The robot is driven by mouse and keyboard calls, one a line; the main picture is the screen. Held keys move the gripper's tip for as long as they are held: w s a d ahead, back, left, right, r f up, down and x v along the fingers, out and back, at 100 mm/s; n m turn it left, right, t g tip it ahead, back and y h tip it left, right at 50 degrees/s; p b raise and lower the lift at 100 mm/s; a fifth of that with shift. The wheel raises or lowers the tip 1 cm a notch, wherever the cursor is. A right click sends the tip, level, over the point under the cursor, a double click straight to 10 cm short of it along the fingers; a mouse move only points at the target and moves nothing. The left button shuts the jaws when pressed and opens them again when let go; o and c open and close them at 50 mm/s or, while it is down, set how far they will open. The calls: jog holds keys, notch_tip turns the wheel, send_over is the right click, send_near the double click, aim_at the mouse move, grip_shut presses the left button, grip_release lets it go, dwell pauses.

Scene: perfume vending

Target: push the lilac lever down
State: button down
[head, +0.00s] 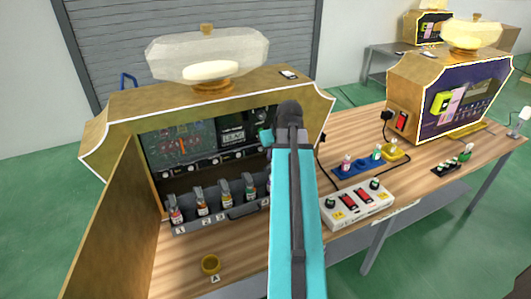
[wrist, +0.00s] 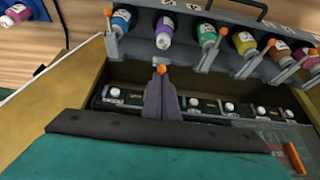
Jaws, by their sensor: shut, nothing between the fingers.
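The lilac bottle (wrist: 164,32) stands in the machine's rack, between the blue bottle (wrist: 121,20) and the green bottle (wrist: 207,37). My gripper (wrist: 160,78) is shut and empty, its fingertips pointing toward the lilac bottle. An orange lever tip (wrist: 161,69) shows right at my fingertips, in line with the lilac bottle; I cannot tell whether they touch. The rest of that lever is hidden by my fingers. In the head view my arm hides the fingers and the right end of the rack.
Neighbouring levers with orange tips stand close on both sides, by the blue bottle (wrist: 108,13) and the green bottle (wrist: 223,31).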

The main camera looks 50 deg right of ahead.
jog(key=shift+s, duration=0.1)
jog(key=shift+s+a+f, duration=0.25)
jog(key=shift+s+f, duration=0.25)
dwell(0.6)
jog(key=p+v, duration=0.4)
jog(key=v, duration=0.6)
jog(key=shift+w+r+p, duration=0.2)
jog(key=shift+r+p, duration=0.1)
jog(key=shift+r, duration=0.25)
dwell(0.3)
jog(key=shift+d, duration=0.15)
jog(key=shift+s, duration=0.15)
